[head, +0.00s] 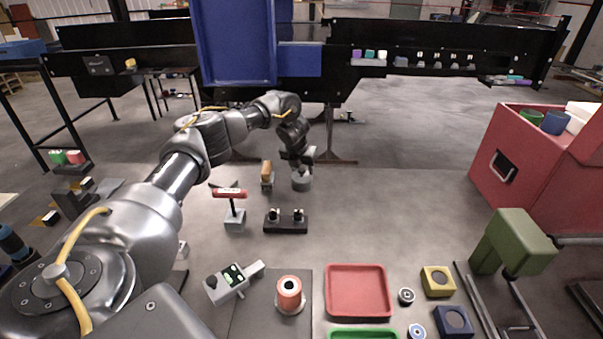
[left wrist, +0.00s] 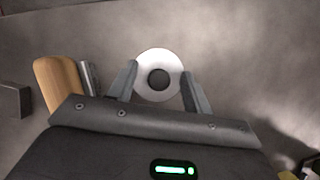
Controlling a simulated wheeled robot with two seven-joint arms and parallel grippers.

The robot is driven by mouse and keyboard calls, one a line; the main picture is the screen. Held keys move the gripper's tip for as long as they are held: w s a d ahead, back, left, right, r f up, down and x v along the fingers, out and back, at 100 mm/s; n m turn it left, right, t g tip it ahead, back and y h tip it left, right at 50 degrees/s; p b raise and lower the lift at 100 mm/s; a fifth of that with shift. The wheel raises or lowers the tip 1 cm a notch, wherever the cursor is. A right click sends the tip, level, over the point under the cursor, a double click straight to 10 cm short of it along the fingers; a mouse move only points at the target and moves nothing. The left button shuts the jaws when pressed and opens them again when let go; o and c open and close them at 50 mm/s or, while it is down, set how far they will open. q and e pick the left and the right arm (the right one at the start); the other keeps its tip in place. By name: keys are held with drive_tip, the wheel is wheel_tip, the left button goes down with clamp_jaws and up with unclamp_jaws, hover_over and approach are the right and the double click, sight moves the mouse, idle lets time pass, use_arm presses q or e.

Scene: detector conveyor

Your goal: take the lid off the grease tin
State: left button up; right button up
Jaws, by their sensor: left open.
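The grease tin (head: 302,182) is a short grey round tin standing at the far side of the work surface. In the left wrist view its lid (left wrist: 158,58) shows from above as a pale disc with a dark round middle. My left gripper (head: 302,160) is just above the tin, pointing down and open. In the left wrist view its two fingers (left wrist: 158,88) stand on either side of the near part of the lid, and a gap shows between them. Whether either finger touches the lid, I cannot tell. My right gripper is not in view.
A wooden-handled brush-like tool (head: 267,175) stands close left of the tin; its handle (left wrist: 58,82) shows in the left wrist view. A black block with small fittings (head: 286,226) and a red-handled tool (head: 230,193) are nearer. The surface right of the tin is clear.

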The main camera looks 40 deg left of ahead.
use_arm(q)
drive_tip(key=shift+s, duration=0.1)
drive_tip(key=shift+c, duration=0.7)
drive_tip(key=c, duration=0.9)
drive_tip(key=shift+r, duration=0.15)
drive_tip(key=shift+r+b, duration=0.25)
drive_tip(key=shift+b, duration=0.15)
wheel_tip(320, 180, up, 2)
drive_tip(key=shift+r+b, duration=0.1)
drive_tip(key=shift+b, duration=0.75)
drive_tip(key=s+d+r, duration=0.1)
drive_tip(key=s+r, duration=0.2)
drive_tip(key=s, duration=0.1)
drive_tip(key=s+d+r+p, duration=0.1)
drive_tip(key=s+d+r, duration=0.1)
drive_tip(key=s+r, duration=0.1)
drive_tip(key=s+d+r+p, duration=0.1)
drive_tip(key=s+r, duration=0.3)
drive_tip(key=s, duration=0.2)
drive_tip(key=shift+s+d, duration=0.1)
drive_tip(key=shift+d, duration=0.3)
